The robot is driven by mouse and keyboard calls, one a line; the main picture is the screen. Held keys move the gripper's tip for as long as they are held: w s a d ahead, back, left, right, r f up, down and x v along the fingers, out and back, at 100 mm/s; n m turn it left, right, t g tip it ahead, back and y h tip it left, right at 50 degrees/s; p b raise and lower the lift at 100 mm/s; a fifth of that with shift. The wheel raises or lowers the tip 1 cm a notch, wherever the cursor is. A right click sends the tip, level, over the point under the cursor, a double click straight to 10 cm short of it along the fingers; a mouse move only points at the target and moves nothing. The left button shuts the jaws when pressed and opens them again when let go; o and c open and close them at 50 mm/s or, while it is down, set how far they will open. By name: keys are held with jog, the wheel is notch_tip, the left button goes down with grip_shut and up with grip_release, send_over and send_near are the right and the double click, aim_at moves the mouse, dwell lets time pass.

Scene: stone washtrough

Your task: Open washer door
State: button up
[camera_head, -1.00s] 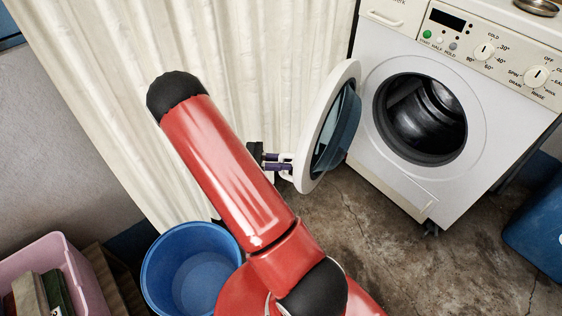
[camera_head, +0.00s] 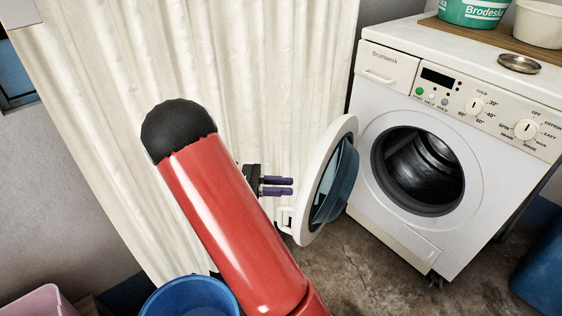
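The washer (camera_head: 390,218) stands at the right with its round front door (camera_head: 304,195) swung wide open to the left. The dark drum opening (camera_head: 418,170) is fully exposed. The door's white handle (camera_head: 285,218) is on its left edge, facing my arm. My gripper (camera_head: 278,186) has two purple fingers pointing right, with a narrow gap between them. It is just above the handle and left of the door rim, holding nothing. My red arm hides part of the area below the gripper.
A pale curtain (camera_head: 250,70) hangs behind my gripper and arm. A blue bucket (camera_head: 190,298) and a pink bin (camera_head: 40,303) stand at the lower left. A blue container (camera_head: 543,270) is at the right. A metal dish (camera_head: 519,64) lies on the washer top.

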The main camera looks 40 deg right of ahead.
notch_tip(320, 180, up, 8)
jog(key=shift+p, duration=0.3)
jog(key=shift+f, duration=0.1)
